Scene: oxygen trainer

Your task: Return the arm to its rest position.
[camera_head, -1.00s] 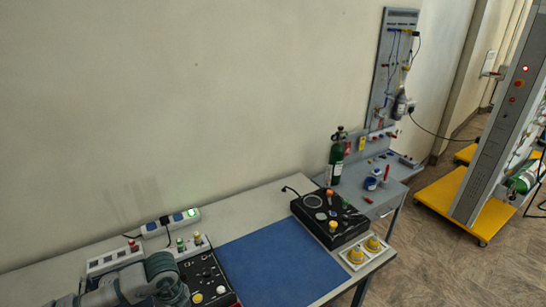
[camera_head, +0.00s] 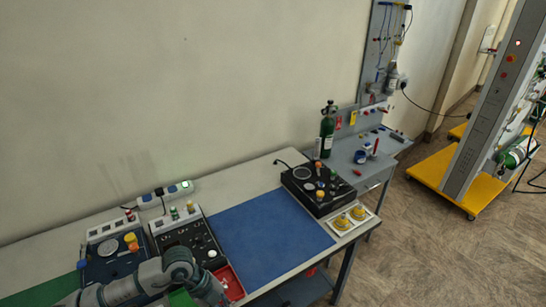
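My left arm (camera_head: 150,282) is grey and comes in from the lower left, bent at a rounded joint. Its far end, with my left gripper (camera_head: 212,291), hangs at the table's front edge, over or in front of a red tray (camera_head: 232,283). The fingers are too small and hidden to tell whether they are open or shut. I see nothing clearly held. My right arm and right gripper are out of view.
Black control boxes (camera_head: 188,240) stand behind the arm. A green cylinder (camera_head: 327,128) stands on the grey bench (camera_head: 345,172).

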